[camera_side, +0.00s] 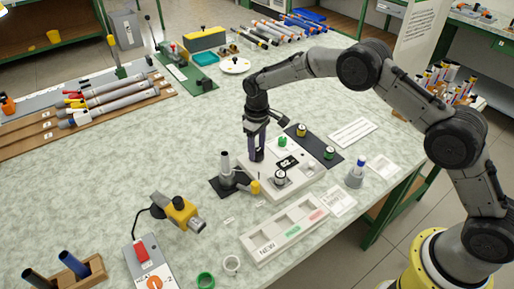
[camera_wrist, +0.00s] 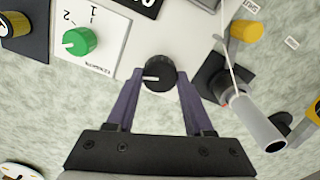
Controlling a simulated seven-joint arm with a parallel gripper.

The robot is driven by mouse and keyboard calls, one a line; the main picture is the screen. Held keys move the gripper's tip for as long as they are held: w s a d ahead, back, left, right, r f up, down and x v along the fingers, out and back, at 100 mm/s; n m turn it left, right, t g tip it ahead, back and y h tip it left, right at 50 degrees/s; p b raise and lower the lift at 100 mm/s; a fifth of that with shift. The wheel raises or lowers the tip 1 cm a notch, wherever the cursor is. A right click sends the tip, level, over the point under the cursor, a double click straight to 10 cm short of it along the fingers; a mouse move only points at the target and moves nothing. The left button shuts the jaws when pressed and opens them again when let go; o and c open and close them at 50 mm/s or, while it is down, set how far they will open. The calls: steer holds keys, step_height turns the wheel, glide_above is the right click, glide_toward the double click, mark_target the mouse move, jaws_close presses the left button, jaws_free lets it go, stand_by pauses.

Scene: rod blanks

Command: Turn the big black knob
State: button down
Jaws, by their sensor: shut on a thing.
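The big black knob (camera_wrist: 159,72) sits at the edge of a white control panel and carries a white pointer line, which points left in the wrist view. My gripper (camera_wrist: 157,82) has its two purple fingers on either side of the knob, shut on it. In the side view my gripper (camera_side: 257,155) points straight down at the far left corner of the white panel (camera_side: 265,187). The fingers hide most of the black knob there.
A green knob (camera_wrist: 79,41) with a numbered scale is beside it on the panel; a dark display (camera_side: 289,163) is near. A grey post on a black base (camera_side: 226,170) stands close left of my gripper. A white tray (camera_side: 285,230) lies in front.

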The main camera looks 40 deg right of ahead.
mark_target(257, 151)
steer(key=n, duration=0.3)
steer(key=shift+n, duration=2.3)
steer(key=shift+c, duration=1.4)
jaws_free()
steer(key=shift+r, duration=0.1)
step_height(257, 151, up, 14)
